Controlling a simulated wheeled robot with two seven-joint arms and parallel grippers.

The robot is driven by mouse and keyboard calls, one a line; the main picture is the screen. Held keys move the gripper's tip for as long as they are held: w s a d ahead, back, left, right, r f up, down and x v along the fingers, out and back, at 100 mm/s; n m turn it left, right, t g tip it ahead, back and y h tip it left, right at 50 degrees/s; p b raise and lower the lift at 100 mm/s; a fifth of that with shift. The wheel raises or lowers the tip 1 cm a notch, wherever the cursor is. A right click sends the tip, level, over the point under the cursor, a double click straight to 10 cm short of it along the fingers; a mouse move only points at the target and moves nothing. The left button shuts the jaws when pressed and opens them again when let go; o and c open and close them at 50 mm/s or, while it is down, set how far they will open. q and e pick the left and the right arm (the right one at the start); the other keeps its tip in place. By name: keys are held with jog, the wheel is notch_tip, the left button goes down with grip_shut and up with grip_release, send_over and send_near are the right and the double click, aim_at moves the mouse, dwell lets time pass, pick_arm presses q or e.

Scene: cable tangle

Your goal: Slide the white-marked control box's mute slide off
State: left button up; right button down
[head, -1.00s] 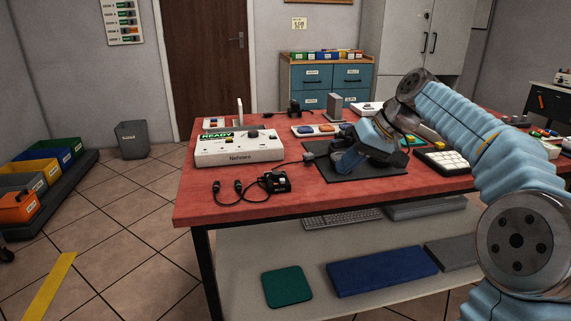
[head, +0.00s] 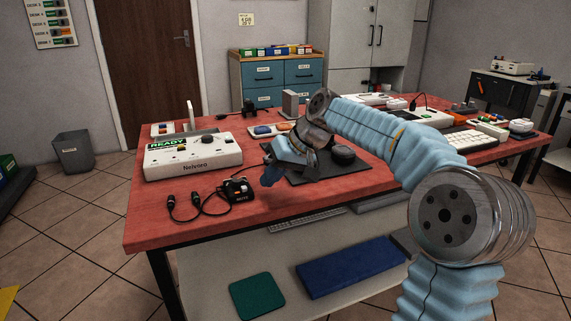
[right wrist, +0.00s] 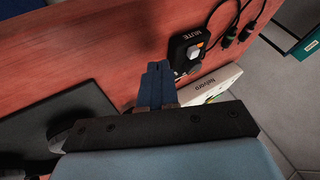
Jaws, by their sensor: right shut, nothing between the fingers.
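A small black control box (head: 238,190) sits near the front edge of the red table, left of my right gripper (head: 268,178). In the right wrist view the same box (right wrist: 180,42) shows the word MUTE and a pale slide knob (right wrist: 193,52). A small orange patch shows beside the knob; I cannot tell the slide's exact setting. My right gripper (right wrist: 156,72) is shut and empty, its blue fingertips just short of the box and apart from it in the head view. My left gripper is out of view.
Black cables with plugs (head: 190,207) lie left of the box on the red table (head: 150,227). A white Nelvaro unit (head: 195,158) stands behind it. A dark mat (head: 312,170) lies under my right arm. Bare table lies in front of the box.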

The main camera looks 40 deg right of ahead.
aim_at(244, 189)
jog(key=shift+w+a+r, duration=0.1)
jog(key=shift+w+a, duration=0.05)
jog(key=shift+a, duration=0.6)
jog(key=shift+w+a+r, duration=0.1)
jog(key=shift+w+a, duration=0.05)
jog(key=shift+a, duration=0.6)
